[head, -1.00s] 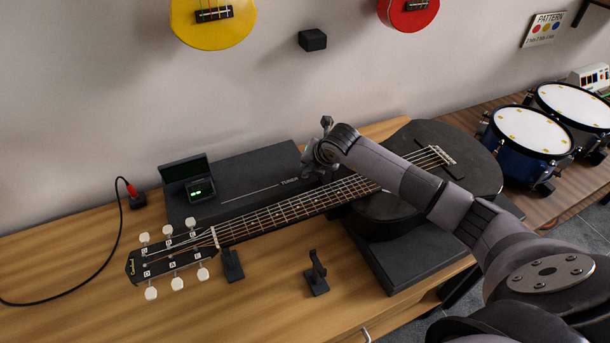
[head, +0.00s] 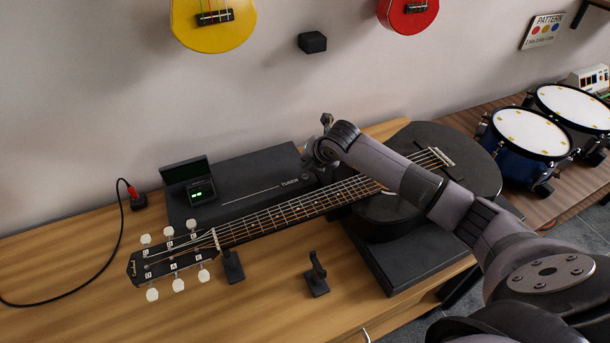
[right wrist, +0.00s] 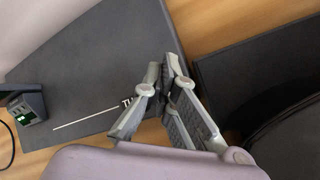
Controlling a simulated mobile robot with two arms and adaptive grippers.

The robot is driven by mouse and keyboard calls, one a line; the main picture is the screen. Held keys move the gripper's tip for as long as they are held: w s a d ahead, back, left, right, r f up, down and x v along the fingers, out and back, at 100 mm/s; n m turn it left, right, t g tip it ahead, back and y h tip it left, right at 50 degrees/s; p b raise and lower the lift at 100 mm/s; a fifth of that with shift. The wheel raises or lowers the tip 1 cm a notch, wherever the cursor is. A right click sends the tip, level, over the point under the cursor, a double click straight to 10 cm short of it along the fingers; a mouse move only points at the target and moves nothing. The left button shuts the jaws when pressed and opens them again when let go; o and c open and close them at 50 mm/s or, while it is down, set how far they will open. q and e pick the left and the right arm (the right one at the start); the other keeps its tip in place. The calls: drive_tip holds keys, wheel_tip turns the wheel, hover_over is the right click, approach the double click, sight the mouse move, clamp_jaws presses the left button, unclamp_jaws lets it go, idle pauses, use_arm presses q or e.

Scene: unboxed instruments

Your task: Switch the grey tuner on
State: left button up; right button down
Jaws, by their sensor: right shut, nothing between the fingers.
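The grey tuner (head: 188,184) is a small box with a raised dark panel and a lit green display. It sits at the left end of a dark slab (head: 250,172) lettered TUNER, behind the guitar neck. It also shows at the left edge of the right wrist view (right wrist: 27,106), with green lit. My right gripper (head: 314,168) is over the right end of the slab, well to the right of the tuner. In the right wrist view its fingers (right wrist: 162,76) are shut and empty, beside the lettering. Its fingertips are partly hidden in the head view. My left gripper is not in view.
A black guitar (head: 465,178) lies with its neck across the front of the slab. Two small black stands (head: 317,280) are in front of the neck. A cable (head: 112,250) runs at the left. Drums (head: 528,132) stand at the right. The front left table is clear.

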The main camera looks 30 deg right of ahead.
sight(307, 175)
drive_tip(key=shift+r+p, duration=1.45)
drive_tip(key=shift+r, duration=1.05)
